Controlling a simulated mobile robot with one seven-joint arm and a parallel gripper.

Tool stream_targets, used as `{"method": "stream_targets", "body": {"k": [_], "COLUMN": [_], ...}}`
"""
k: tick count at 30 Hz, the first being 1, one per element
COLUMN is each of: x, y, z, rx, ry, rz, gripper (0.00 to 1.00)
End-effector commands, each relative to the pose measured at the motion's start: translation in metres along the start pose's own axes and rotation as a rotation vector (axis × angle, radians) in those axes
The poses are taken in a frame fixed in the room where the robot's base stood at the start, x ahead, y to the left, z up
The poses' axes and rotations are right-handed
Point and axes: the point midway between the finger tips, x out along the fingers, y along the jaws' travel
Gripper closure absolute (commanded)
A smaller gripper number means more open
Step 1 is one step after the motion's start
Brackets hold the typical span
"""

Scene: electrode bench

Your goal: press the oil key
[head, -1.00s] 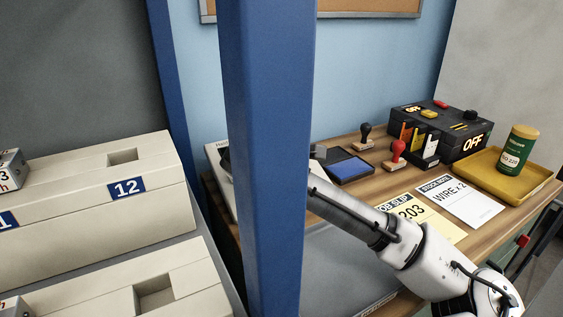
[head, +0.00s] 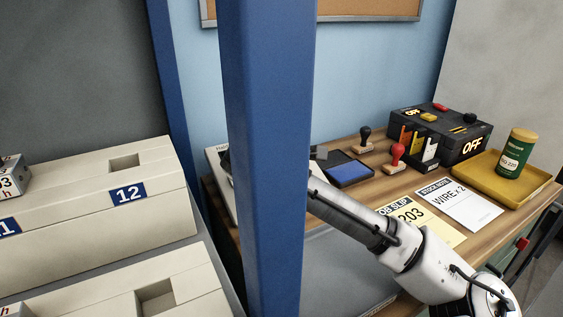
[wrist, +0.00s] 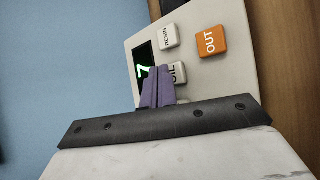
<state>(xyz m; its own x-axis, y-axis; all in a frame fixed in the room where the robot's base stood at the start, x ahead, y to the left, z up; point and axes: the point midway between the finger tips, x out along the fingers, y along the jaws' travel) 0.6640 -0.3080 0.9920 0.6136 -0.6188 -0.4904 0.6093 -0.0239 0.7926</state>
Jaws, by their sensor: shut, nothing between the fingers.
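In the wrist view, a pale key panel (wrist: 214,72) carries the oil key (wrist: 179,75), a white key with sideways lettering. My gripper (wrist: 159,70) has its purple fingers shut and empty. The fingertips overlap the left side of the oil key in the picture; I cannot tell whether they touch it. A dark display (wrist: 144,56) with a green digit 7 is left of the keys and partly hidden by the fingers. In the head view, the blue post hides my gripper and most of the panel.
An orange OUT key (wrist: 211,41) and another white key (wrist: 167,36) sit near the oil key. In the head view, the blue post (head: 268,160) stands before the wooden bench. Stamps, an ink pad (head: 350,173), papers and a yellow tray (head: 540,185) occupy the bench.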

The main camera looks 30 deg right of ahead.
Motion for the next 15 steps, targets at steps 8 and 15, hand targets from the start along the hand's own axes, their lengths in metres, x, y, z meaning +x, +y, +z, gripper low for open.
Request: {"method": "stream_targets", "body": {"k": [8, 15], "x": [-0.0023, -0.0078], "y": [0.0016, 0.0068], "z": [0.0016, 0.0055], "rx": [0.000, 0.000], "ry": [0.000, 0.000], "rz": [0.001, 0.002], "gripper": [1.00, 1.00]}}
